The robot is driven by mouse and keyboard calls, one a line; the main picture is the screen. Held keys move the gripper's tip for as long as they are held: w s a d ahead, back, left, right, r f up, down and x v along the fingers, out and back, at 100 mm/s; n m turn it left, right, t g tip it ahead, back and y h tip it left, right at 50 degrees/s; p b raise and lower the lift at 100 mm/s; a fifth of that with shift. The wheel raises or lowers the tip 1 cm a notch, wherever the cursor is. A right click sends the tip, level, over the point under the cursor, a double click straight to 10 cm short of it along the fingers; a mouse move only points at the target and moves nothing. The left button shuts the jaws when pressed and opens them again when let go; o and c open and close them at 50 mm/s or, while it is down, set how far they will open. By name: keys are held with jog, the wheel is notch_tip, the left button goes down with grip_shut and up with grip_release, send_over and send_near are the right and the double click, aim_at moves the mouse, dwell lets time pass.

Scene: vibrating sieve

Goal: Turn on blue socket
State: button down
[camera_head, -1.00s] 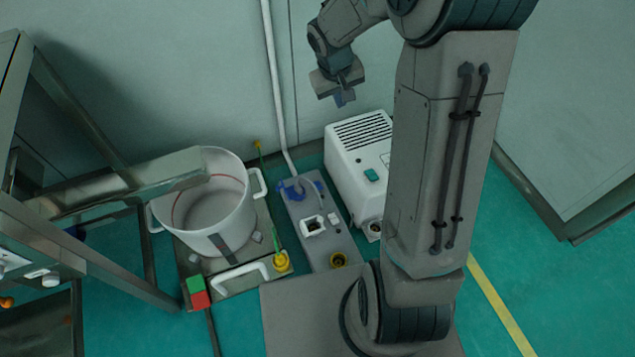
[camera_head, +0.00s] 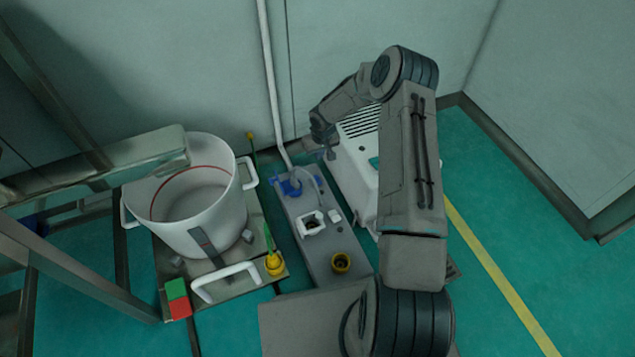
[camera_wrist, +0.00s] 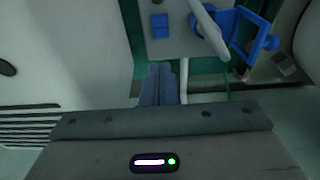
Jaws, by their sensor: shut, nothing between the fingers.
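The blue socket (camera_head: 292,187) sits at the far end of a grey panel on the floor, with a grey cable or plug at it. In the wrist view the blue socket (camera_wrist: 240,32) is at the upper right, partly covered by a pale grey tube-like part. A small blue square piece (camera_wrist: 160,26) lies on the panel to its left. My gripper (camera_head: 331,153) is shut and empty, above and to the right of the socket in the head view. In the wrist view its fingers (camera_wrist: 160,72) point toward the panel, apart from the blue parts.
A white vented box (camera_head: 352,170) stands close right of the panel, partly behind my arm. A large white pot (camera_head: 200,238) stands left. A pale pipe (camera_head: 268,80) runs up the wall.

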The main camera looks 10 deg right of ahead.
jog(key=shift+f, duration=0.4)
jog(key=b, duration=0.6)
send_over(317, 181)
jog(key=f, duration=1.2)
jog(key=shift+s+f, duration=0.35)
jog(key=shift+f, duration=0.5)
